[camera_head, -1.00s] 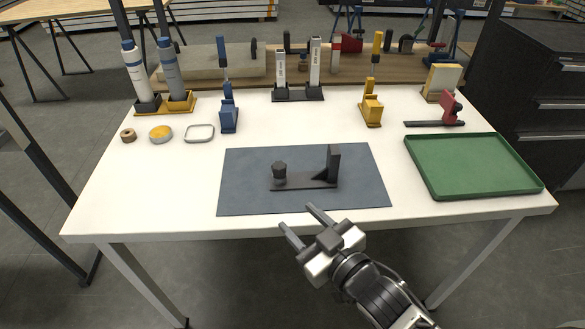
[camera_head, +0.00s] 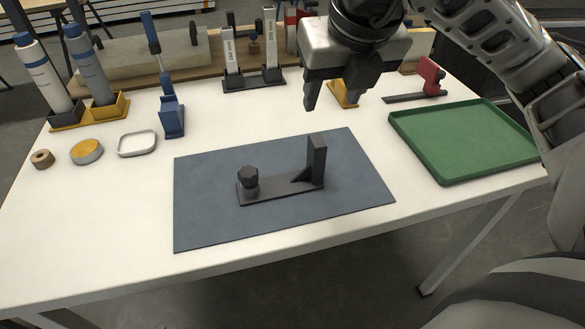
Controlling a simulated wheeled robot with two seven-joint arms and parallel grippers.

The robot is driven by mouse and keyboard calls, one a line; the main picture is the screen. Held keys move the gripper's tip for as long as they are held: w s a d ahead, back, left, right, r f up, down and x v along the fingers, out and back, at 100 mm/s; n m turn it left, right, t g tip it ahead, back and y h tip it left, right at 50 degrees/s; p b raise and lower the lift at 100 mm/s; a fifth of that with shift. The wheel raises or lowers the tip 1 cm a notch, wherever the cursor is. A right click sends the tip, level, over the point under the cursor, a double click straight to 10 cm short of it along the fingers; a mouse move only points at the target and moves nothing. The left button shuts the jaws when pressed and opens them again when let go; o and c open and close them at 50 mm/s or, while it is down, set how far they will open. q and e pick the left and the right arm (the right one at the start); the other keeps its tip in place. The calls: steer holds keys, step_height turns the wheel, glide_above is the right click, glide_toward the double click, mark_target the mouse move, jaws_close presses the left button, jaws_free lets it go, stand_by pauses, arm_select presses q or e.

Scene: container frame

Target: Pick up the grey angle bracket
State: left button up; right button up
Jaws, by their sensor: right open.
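The dark grey angle bracket (camera_head: 316,160) has an upright plate and a small sloped rib. It stands at the right end of a flat dark base strip (camera_head: 270,190); whether the two are one piece I cannot tell. A dark knob (camera_head: 248,179) stands at the strip's left end. All this is on the blue-grey mat (camera_head: 210,215). My right gripper (camera_head: 331,101) is open and empty, raised above the table, higher in the picture than the bracket and apart from it. My left gripper is not in view.
A green tray (camera_head: 465,170) lies to the right of the mat. A red clamp (camera_head: 430,76), a yellow clamp (camera_head: 345,95) and a blue clamp (camera_head: 172,118) stand behind. Tape rolls and a small dish (camera_head: 137,145) are at left. The mat's front is clear.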

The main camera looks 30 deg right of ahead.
steer(key=b, duration=0.2)
glide_toward(318, 140)
step_height(318, 140, down, 2)
steer(key=x, duration=0.2)
steer(key=b+x, duration=0.1)
steer(key=x, duration=0.1)
steer(key=shift+w, duration=0.4)
steer(key=shift+w+d+f, duration=0.1)
steer(key=shift+w+f, duration=0.1)
steer(key=shift+f, duration=0.2)
steer(key=x, duration=0.5)
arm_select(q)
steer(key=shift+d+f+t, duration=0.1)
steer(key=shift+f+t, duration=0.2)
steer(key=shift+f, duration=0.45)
arm_select(e)
steer(key=shift+c, duration=0.4)
jaws_close()
